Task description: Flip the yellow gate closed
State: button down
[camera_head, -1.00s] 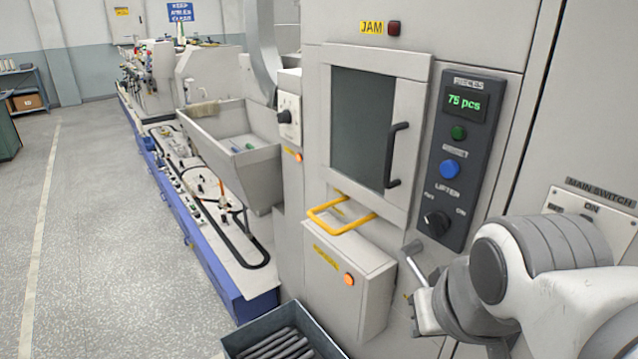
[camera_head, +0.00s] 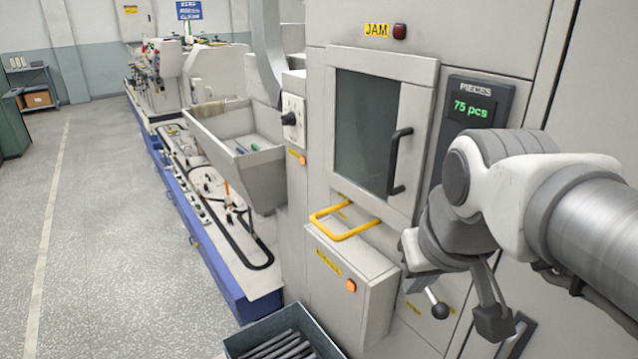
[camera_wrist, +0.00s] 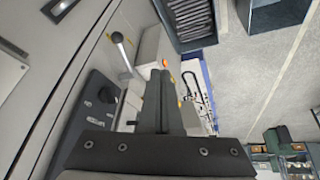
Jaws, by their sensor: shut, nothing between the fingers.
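The yellow gate (camera_head: 345,238) is a U-shaped bar below the dark window door. It juts outward, roughly level, over the top of a light grey box (camera_head: 375,268). In the wrist view my gripper (camera_wrist: 159,73) has its two dark fingers together and empty. A lever (camera_wrist: 122,52) with a ball end is beside the fingertips on the left, apart from them. In the head view the lever's ball (camera_head: 439,310) hangs low below my wrist. My arm is right of the gate, not touching it. My fingers are hard to make out there.
A door with a dark handle (camera_head: 395,165) is above the gate. A dark bin (camera_head: 250,335) of rods stands below the box. Open floor (camera_head: 110,230) lies left.

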jog(key=w+a+r+n+p, duration=0.15)
jog(key=w+r, duration=0.25)
jog(key=w, duration=0.5)
jog(key=n+g+y+p, duration=0.3)
jog(key=n, duration=0.2)
send_over(322, 225)
jog(key=s+d, duration=0.2)
jog(key=d, duration=0.2)
notch_tip(322, 225, down, 3)
jog(key=shift+a+m, duration=0.1)
jog(key=shift+m, duration=0.15)
jog(key=x, duration=0.8)
jog(key=s+x, duration=0.1)
jog(key=x, duration=0.3)
jog(key=shift+w+f+p, duration=0.1)
jog(key=shift+f+p, duration=0.25)
jog(key=shift+f, duration=0.65)
